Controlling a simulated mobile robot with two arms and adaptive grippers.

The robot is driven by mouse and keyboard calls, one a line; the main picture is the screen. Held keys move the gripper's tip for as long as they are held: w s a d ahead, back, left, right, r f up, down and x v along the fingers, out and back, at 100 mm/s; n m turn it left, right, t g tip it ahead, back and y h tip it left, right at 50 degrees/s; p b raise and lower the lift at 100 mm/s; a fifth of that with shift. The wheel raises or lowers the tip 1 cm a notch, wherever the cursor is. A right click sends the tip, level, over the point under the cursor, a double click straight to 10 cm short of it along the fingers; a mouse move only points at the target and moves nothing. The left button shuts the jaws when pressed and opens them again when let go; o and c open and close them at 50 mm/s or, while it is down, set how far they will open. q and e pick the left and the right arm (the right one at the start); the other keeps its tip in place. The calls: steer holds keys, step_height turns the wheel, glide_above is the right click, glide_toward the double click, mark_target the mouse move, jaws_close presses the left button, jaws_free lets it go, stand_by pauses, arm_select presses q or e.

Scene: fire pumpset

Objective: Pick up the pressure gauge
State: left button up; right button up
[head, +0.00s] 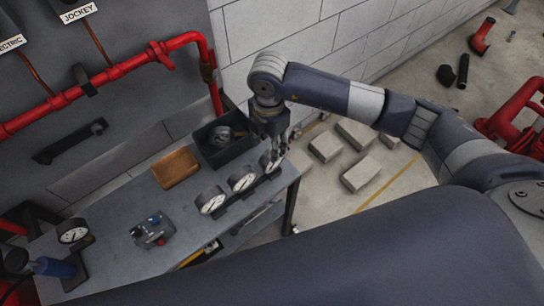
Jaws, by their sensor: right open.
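Several round white-faced pressure gauges are on the grey workbench (110,205). A row near its right end has a left gauge (211,200), a middle gauge (241,179) and a right gauge (269,161). Another gauge (73,231) stands at the bench's left, and a round gauge-like part (220,136) lies in a black bin (226,158). My right gripper (280,150) points down over the right gauge and partly hides it. It is open; I cannot tell whether it touches the gauge. My left gripper is out of view.
A brown tray (175,168) and a small grey device (152,230) with coloured knobs are on the bench. A red pipe (120,72) runs along the wall behind. Pale blocks (355,133) lie on the floor at the right.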

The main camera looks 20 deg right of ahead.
steer(key=f, duration=0.1)
steer(key=f+p, duration=0.1)
steer(key=f, duration=0.1)
steer(key=shift+s+d+f, duration=0.25)
steer(key=shift+d, duration=0.1)
steer(key=shift+f, duration=0.4)
steer(key=shift+a, duration=0.1)
steer(key=shift+c, duration=0.5)
jaws_close()
steer(key=shift+r+p, duration=0.1)
steer(key=shift+p, duration=0.2)
